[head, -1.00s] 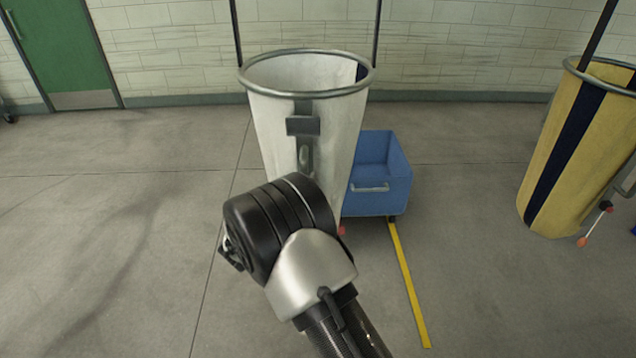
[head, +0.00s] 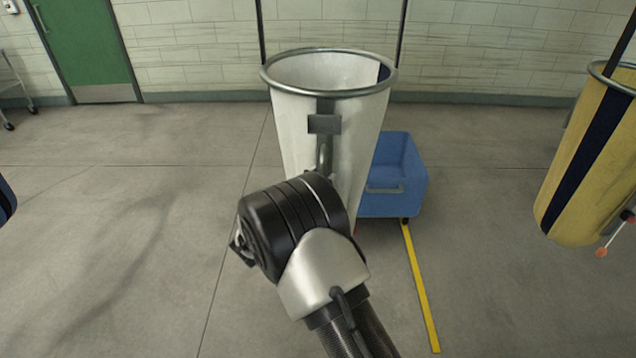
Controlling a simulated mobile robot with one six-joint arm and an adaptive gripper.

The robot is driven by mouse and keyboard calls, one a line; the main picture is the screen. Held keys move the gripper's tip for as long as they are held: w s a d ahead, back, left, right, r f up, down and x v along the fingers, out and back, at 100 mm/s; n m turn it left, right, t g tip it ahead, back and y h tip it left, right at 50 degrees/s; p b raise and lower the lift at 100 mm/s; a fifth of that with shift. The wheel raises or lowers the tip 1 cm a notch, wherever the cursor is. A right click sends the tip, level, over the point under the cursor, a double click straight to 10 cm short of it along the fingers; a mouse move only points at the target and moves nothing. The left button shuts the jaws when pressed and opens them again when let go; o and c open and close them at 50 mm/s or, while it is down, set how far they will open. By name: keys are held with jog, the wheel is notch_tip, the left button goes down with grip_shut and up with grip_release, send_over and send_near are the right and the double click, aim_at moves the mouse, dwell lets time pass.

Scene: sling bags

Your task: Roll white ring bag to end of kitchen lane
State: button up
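The white ring bag (head: 300,130) hangs open from a grey metal ring (head: 328,93), in the middle of the head view. It has a dark stripe at its right and a grey strap with a buckle (head: 324,124) on its front. My black and silver wrist stands in front of the bag's lower part and hides it. My gripper (head: 241,246) is mostly hidden behind the wrist; only a small dark piece shows at its left. I cannot tell whether it touches the bag or how its fingers stand.
A blue wheeled bin (head: 400,185) stands close behind the bag at right. A yellow floor line (head: 421,290) runs forward from it. A yellow bag with a navy stripe (head: 570,190) hangs at far right. A metal trolley (head: 14,95) stands far left by a green door (head: 80,45). Left floor is largely clear.

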dwell(0.9)
jog(key=v, duration=1.2)
